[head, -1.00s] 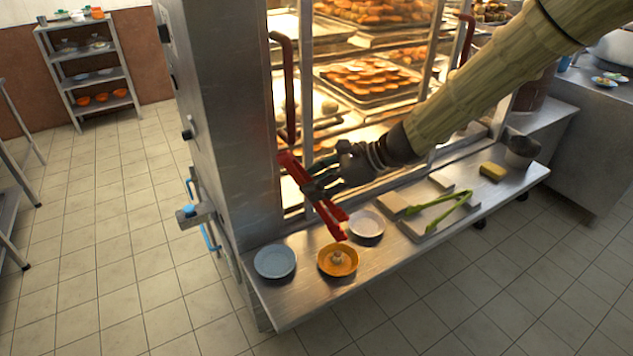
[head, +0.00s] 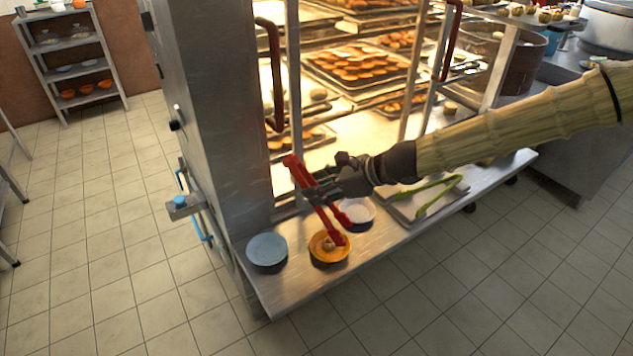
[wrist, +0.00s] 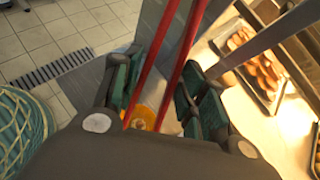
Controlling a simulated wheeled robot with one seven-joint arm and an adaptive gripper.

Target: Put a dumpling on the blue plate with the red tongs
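My gripper (head: 320,190) is shut on the red tongs (head: 299,175). The tongs slant downward, and their tips are at the orange bowl (head: 317,259), right by the pale dumpling (head: 328,244) in it. I cannot tell whether the tips touch the dumpling. The blue plate (head: 266,249) is on the steel shelf to the left of the orange bowl and looks empty. In the wrist view the red tongs (wrist: 185,45) run between my dark green finger pads, with part of the orange bowl (wrist: 146,114) and the dumpling (wrist: 139,124) below.
A white bowl (head: 358,213) stands just right of the orange bowl. Green tongs (head: 432,199) lie on a tray farther right. The steel cabinet with trays of baked goods (head: 358,68) rises directly behind the shelf (head: 300,286). The shelf's front edge is close to the bowls.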

